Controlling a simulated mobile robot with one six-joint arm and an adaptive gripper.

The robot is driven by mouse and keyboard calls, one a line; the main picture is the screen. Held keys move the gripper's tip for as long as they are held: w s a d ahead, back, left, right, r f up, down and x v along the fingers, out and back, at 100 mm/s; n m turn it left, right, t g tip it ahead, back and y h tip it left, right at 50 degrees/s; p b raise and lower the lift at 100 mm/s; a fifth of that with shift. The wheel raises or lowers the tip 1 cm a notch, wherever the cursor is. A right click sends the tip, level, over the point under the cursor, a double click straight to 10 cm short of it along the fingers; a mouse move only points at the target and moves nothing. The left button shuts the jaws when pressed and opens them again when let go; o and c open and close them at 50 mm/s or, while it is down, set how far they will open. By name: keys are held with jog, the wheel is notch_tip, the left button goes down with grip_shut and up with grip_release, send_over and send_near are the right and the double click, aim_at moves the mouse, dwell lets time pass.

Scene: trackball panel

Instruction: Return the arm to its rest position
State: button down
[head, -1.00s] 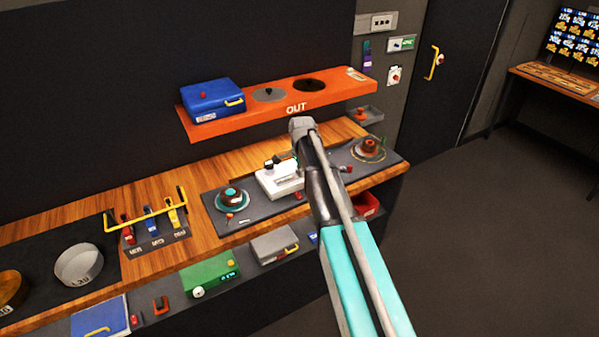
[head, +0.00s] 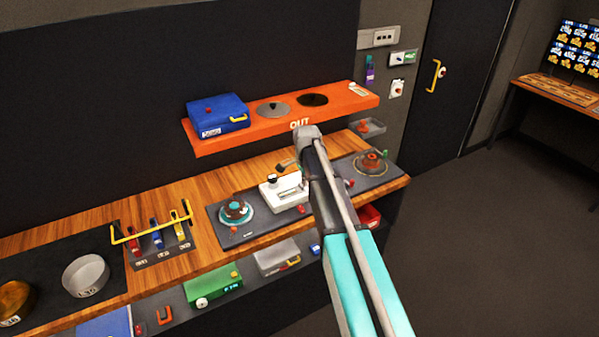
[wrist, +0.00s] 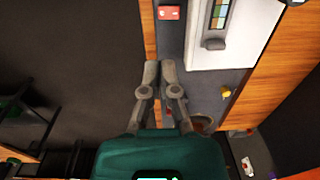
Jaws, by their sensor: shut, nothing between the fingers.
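My arm reaches over the workbench (head: 95,215) in the head view, with its grey elbow-like joint in front of the orange shelf's lower edge. My gripper (wrist: 160,70) shows in the wrist view with its two grey fingers close together and nothing between them. It is above the bench's front edge, beside the dark trackball panel (wrist: 200,75). The white device (wrist: 245,50) with a coloured window lies to the right of the fingers. In the head view the white device (head: 279,196) stands left of my arm, which hides part of the panel.
An orange shelf (head: 345,98) marked OUT holds a blue case (head: 217,115). A yellow rail (head: 115,236) stands over coloured levers at the left. Bowls (head: 86,275) are farther left. Open floor (head: 480,250) lies to the right, before a dark door (head: 460,60).

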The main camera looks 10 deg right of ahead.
jog(key=s+a+f+n+b, duration=0.1)
jog(key=s+f+n+b, duration=0.2)
jog(key=s+n, duration=0.4)
jog(key=s+a+f+n+b, duration=0.2)
jog(key=s+n, duration=0.5)
jog(key=s, duration=1.2)
jog(key=shift+s+f+n+b, duration=0.15)
jog(key=shift+f+n+b, duration=0.15)
jog(key=shift+f+b, duration=0.3)
